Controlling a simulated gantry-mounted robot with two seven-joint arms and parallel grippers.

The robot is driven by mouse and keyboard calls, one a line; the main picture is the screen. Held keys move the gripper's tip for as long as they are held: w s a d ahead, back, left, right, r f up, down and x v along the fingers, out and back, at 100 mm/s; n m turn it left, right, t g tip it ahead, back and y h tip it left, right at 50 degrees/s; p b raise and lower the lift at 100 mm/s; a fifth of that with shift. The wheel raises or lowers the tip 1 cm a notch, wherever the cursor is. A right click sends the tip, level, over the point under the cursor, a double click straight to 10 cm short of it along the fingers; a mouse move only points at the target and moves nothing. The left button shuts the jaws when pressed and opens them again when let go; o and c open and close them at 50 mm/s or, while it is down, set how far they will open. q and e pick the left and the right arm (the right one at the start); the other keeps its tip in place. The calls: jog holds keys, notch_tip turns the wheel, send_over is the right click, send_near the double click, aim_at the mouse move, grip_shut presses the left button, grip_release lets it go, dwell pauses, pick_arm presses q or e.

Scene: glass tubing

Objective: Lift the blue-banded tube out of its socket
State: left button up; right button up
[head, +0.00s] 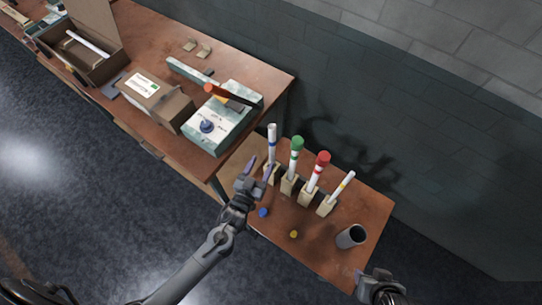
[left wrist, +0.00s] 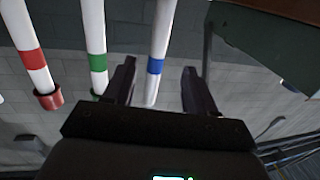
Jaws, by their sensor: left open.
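The blue-banded tube (head: 272,142) is white with an open-looking top and stands upright in its socket (head: 270,175) at the left end of a row. My left gripper (head: 258,169) is open and empty, just in front of this tube. In the left wrist view the blue-banded tube (left wrist: 158,45) shows between the open fingers (left wrist: 162,90), closer to the left finger; I cannot tell how far beyond them it stands. My right gripper (head: 380,286) is at the lower right edge, away from the tubes, and its jaws are unclear.
A blue cap (head: 263,213), a yellow cap (head: 294,234) and a dark cup (head: 352,236) are in front. A higher table (head: 150,55) with boxes is at left.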

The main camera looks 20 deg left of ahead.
aim_at(271, 148)
pick_arm(q)
jog(key=w, duration=0.5)
jog(key=shift+w+d, duration=0.2)
jog(key=shift+w, duration=0.1)
jog(key=shift+w+d, duration=0.1)
jog(key=shift+w, duration=2.75)
grip_shut()
